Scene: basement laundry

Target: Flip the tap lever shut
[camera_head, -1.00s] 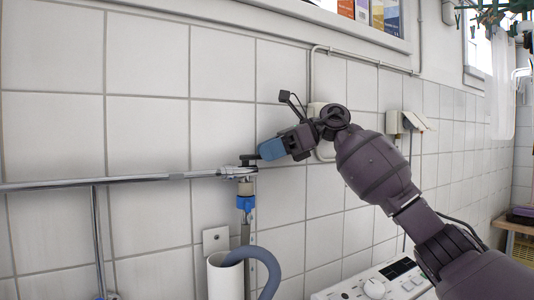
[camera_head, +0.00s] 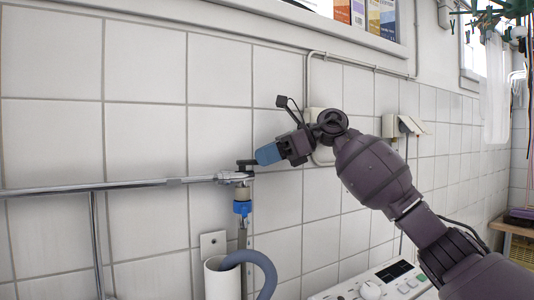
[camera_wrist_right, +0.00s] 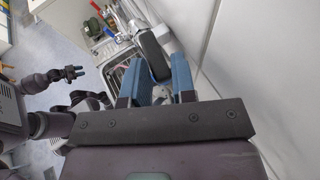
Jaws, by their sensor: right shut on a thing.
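The tap (camera_head: 240,177) sits at the right end of a chrome wall pipe. Its short dark lever (camera_head: 245,163) is on top and points right, toward my right gripper. My right gripper (camera_head: 257,157) comes in from the right, its blue fingers at the lever's end. In the right wrist view, the two blue fingers (camera_wrist_right: 164,82) stand a little apart, with the dark lever (camera_wrist_right: 152,52) at their tips. The gripper is shut on the lever; the fingers hide the exact contact.
A blue collar (camera_head: 242,207) is under the tap. A grey hose (camera_head: 262,267) curves out of a white standpipe (camera_head: 221,279) below. A white machine panel (camera_head: 372,284) is at the lower right. A wall socket (camera_head: 318,118) is behind my right arm.

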